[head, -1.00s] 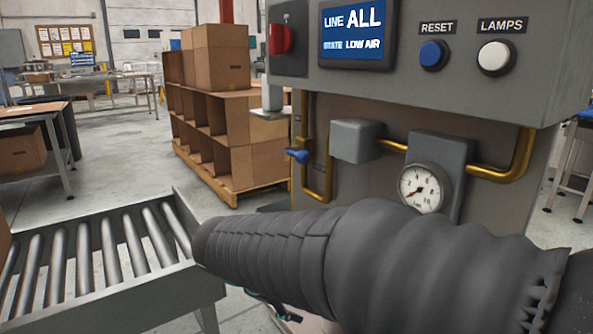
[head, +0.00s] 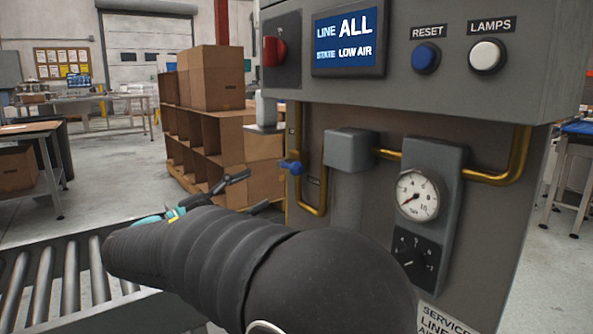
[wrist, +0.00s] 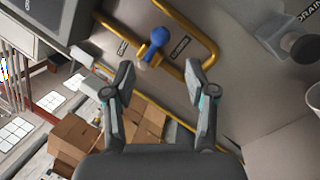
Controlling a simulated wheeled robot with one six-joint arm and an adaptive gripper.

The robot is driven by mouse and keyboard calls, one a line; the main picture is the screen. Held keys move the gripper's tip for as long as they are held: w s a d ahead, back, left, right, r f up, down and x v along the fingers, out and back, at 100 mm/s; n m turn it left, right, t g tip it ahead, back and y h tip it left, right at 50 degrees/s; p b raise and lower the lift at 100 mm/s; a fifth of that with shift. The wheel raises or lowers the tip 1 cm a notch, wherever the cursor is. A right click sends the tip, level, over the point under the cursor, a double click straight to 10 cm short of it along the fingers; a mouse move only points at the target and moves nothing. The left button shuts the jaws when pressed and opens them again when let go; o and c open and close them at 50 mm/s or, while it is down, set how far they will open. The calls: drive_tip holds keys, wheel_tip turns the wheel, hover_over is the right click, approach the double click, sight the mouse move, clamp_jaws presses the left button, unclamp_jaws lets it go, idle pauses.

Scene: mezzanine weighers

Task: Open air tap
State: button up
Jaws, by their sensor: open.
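The air tap (head: 291,167) has a blue handle and sits on the brass pipe at the left side of the grey machine. In the wrist view the blue handle (wrist: 158,38) shows on the brass pipe, ahead of and between the two fingertips. My gripper (head: 250,191) is open and empty, just left of the tap and slightly lower in the head view, apart from it. Both fingers of my gripper (wrist: 160,76) show in the wrist view. The pressure gauge (head: 417,195) has its needle toward the low end. The screen (head: 348,44) reads LINE ALL, STATE LOW AIR.
A black dial (head: 413,256) is below the gauge. The machine also has a red switch (head: 274,47), a blue RESET button (head: 425,58) and a white LAMPS button (head: 487,55). Cardboard boxes (head: 215,78) stand behind. A roller conveyor (head: 45,285) is at lower left.

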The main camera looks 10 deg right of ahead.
sight(291, 171)
drive_tip(key=x, duration=1.1)
drive_tip(key=shift+w+d+b, duration=0.2)
drive_tip(key=shift+d+b, duration=0.1)
drive_tip(key=shift+b, duration=0.05)
clamp_jaws()
